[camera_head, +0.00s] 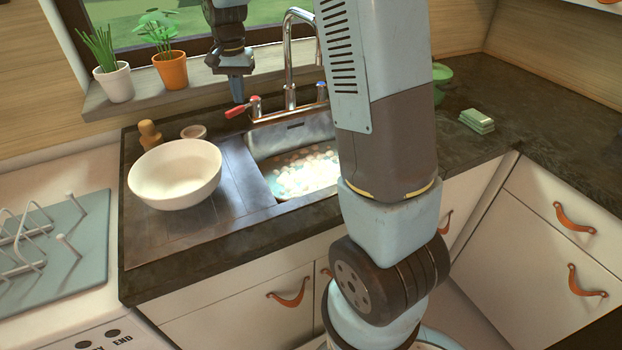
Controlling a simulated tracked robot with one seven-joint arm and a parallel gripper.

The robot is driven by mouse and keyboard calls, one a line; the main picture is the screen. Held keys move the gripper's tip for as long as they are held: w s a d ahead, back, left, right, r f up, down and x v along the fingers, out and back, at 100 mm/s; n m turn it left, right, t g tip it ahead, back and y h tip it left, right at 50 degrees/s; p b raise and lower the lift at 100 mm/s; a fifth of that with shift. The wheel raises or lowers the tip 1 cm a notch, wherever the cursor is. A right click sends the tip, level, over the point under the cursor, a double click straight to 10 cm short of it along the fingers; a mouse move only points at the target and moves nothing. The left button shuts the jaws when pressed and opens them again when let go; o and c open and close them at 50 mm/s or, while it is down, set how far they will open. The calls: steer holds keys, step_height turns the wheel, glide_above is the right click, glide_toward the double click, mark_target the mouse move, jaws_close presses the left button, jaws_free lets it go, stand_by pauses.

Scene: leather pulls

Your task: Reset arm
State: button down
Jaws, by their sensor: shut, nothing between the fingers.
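My gripper (237,97) hangs pointing down in front of the window, above the back of the counter near the sink. Its fingers are together with nothing held. The fingertips appear close to the red tap handle (237,111); whether they touch it I cannot tell. My arm rises from the lower right and covers the right part of the sink.
A white bowl (175,175) stands left of the sink (302,168). A chrome faucet (289,65) rises behind it. Potted plants (172,69) line the sill. A green sponge (477,121) lies on the right counter. A dish rack (40,235) is at left.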

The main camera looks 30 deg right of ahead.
stand_by(0.3)
steer(key=s+d+r+n+t, duration=0.35)
steer(key=s+r, duration=0.75)
steer(key=s, duration=0.4)
steer(key=s+d+r+n+t, duration=0.1)
steer(key=s, duration=0.7)
steer(key=s+d+n+t, duration=0.1)
steer(key=s+d, duration=0.1)
steer(key=s, duration=0.6)
steer(key=shift+s+r, duration=0.35)
steer(key=shift+r, duration=0.05)
